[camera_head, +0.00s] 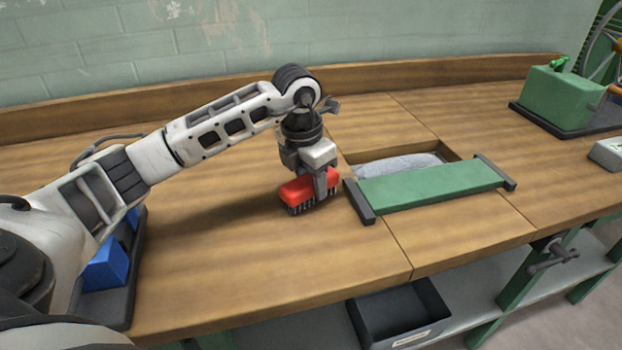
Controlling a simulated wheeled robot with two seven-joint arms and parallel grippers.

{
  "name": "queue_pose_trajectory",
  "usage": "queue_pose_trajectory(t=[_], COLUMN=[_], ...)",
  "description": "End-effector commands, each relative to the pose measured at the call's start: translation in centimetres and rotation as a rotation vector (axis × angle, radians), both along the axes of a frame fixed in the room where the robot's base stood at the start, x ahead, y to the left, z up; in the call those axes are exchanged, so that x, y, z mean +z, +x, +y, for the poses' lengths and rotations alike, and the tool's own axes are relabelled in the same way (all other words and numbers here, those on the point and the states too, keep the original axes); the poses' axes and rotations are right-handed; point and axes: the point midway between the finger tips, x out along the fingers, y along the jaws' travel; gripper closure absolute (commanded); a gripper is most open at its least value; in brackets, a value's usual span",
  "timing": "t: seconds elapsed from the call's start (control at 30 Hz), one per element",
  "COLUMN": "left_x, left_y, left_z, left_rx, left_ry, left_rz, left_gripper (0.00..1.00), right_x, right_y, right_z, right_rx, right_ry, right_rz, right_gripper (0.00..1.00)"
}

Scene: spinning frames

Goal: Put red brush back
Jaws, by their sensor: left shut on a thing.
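The red brush (293,190) has a red block body with dark bristles pointing down. It is left of the green panel, at or just above the wooden bench top; I cannot tell whether the bristles touch the wood. My left gripper (318,184) points down and is shut on the red brush, hiding part of its right side. My right gripper is not in view.
A green panel with dark end bars (435,185) partly covers a recess holding grey material (397,165). A green machine (562,97) stands at back right. A dark tray with blue blocks (106,268) is at left. An open dark bin (402,312) sits below the bench front.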

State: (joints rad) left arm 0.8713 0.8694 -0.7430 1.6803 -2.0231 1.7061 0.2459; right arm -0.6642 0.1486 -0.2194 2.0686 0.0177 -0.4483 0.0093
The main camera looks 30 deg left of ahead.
Motion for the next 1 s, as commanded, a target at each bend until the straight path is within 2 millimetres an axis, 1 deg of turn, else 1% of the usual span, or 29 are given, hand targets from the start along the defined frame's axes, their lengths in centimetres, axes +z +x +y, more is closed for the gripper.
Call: queue_pose_trajectory(t=[0.1,0.33,0.43,0.47,0.5,0.53,0.83,0.93,1.0], left_x=[-0.6,-0.7,-1.1,-1.1,-1.0,-1.0,-0.8,-0.1,0.8], left_y=[0.0,0.0,0.0,0.0,0.0,0.0,0.0,0.0,-0.1], left_z=[0.0,0.0,0.0,0.0,0.0,0.0,0.0,0.0,0.1], left_rx=[0.001,0.001,0.001,0.001,0.001,0.001,0.001,0.001,0.001], left_ry=[0.0,0.0,0.0,0.0,0.0,0.0,0.0,-0.001,0.0], left_rz=[-0.002,-0.003,-0.003,-0.003,-0.003,-0.002,-0.002,-0.005,-0.006], left_gripper=[0.81,0.81,0.81,0.57,0.46,0.38,0.38,0.38,0.38], right_x=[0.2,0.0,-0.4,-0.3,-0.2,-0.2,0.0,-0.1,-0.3], right_y=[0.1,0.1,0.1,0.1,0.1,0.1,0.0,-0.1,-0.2], right_z=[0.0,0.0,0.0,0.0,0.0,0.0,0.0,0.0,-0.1], right_rx=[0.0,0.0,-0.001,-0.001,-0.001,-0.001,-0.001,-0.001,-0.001], right_ry=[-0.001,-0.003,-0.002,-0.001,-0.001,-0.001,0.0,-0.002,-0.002], right_rz=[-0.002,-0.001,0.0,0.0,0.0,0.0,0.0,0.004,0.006], right_gripper=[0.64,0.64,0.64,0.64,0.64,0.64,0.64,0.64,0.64])
